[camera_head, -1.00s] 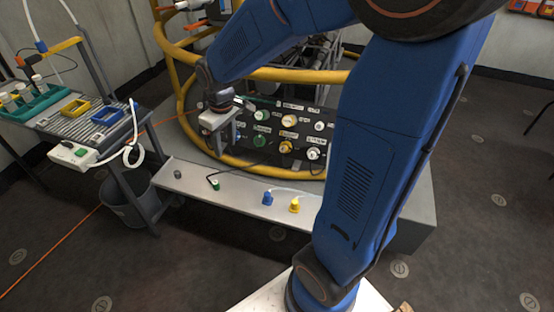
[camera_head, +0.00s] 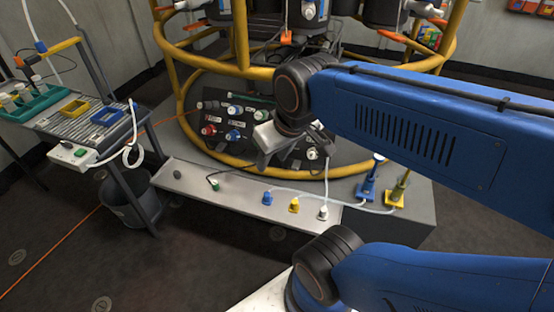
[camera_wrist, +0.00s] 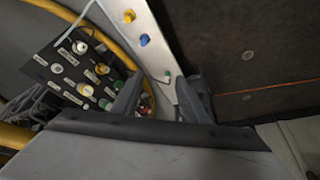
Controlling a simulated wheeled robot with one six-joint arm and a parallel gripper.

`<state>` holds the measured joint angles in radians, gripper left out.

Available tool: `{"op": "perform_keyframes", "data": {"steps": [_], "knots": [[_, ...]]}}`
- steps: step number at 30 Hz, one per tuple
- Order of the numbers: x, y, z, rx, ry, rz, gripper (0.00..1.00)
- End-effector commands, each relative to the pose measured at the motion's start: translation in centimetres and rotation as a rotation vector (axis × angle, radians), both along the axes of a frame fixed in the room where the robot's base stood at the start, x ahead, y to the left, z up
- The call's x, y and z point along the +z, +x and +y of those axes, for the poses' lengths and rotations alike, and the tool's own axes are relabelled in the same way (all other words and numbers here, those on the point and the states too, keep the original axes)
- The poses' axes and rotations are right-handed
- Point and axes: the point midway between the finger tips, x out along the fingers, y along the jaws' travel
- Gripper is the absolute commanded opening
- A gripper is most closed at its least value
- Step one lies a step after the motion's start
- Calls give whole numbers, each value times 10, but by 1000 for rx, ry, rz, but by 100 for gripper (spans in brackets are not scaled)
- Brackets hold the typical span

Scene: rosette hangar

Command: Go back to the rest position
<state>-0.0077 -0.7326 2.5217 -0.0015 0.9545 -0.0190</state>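My gripper (camera_head: 268,156) hangs in front of the dark socket panel (camera_head: 205,152), above the pale shelf (camera_head: 190,182), in the head view. It hides part of the panel's right side. In the wrist view my gripper's two fingers (camera_wrist: 160,96) stand apart with nothing held between them. My blue arm reaches in from the right of the head view.
The shelf carries a green plug (camera_head: 214,184), blue plug (camera_head: 267,198), yellow plug (camera_head: 294,205) and white plug (camera_head: 323,213). Blue (camera_head: 368,185) and yellow (camera_head: 397,194) upright pieces stand right. Yellow rails (camera_head: 170,75) surround the panel. A workbench (camera_head: 75,115) stands left.

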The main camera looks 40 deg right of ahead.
Motion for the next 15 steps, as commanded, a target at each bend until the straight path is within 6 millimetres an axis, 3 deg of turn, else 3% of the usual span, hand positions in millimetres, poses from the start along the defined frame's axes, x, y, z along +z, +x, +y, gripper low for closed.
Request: {"op": "perform_keyframes", "data": {"steps": [5,15], "knots": [[0,-13,-1,-21,7,-16,40],[0,-14,-1,-23,8,-16,40]]}}
